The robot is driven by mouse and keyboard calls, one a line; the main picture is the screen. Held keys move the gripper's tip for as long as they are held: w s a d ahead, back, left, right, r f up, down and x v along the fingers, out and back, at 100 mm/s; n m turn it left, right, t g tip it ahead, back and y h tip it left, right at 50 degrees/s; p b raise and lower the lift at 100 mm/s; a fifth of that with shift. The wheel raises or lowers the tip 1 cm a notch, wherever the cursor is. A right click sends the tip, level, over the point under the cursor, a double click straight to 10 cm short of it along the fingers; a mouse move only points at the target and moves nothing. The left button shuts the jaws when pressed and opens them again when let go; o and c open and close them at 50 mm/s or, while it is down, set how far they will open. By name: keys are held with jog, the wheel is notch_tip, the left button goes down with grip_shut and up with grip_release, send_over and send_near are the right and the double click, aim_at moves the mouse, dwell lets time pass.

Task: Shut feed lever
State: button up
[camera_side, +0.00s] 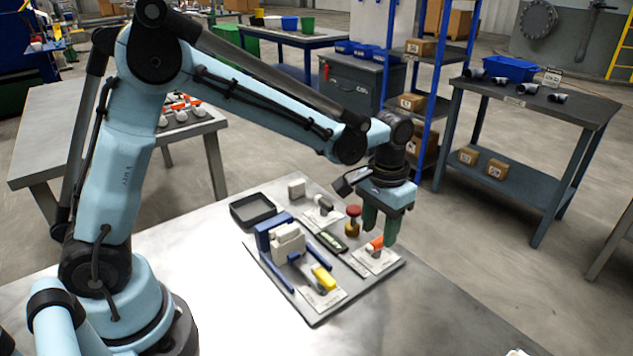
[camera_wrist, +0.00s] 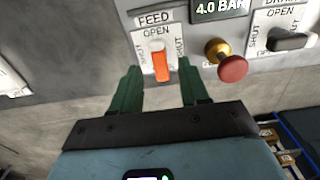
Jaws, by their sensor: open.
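The feed lever (camera_wrist: 162,66) is an orange handle on a white plate marked FEED, with OPEN above it and SHUT beside it. In the wrist view it points down the picture, from its pale pivot towards my gripper (camera_wrist: 158,74). My gripper is open, one green finger on each side of the lever's lower end, with gaps and nothing held. In the side view the orange lever (camera_side: 375,243) sits at the right edge of the panel, and my gripper (camera_side: 379,226) is just over it, partly hiding it. Contact cannot be told.
A red mushroom button (camera_wrist: 232,68) on a brass collar stands close right of the feed plate. Beyond it is a dark drain lever (camera_wrist: 293,42). A yellow lever (camera_side: 323,277) and a blue-framed press (camera_side: 272,232) are also on the panel. The table's right side is clear.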

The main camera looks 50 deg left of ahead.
jog(key=shift+f, duration=1.15)
jog(key=shift+c, duration=0.4)
grip_shut()
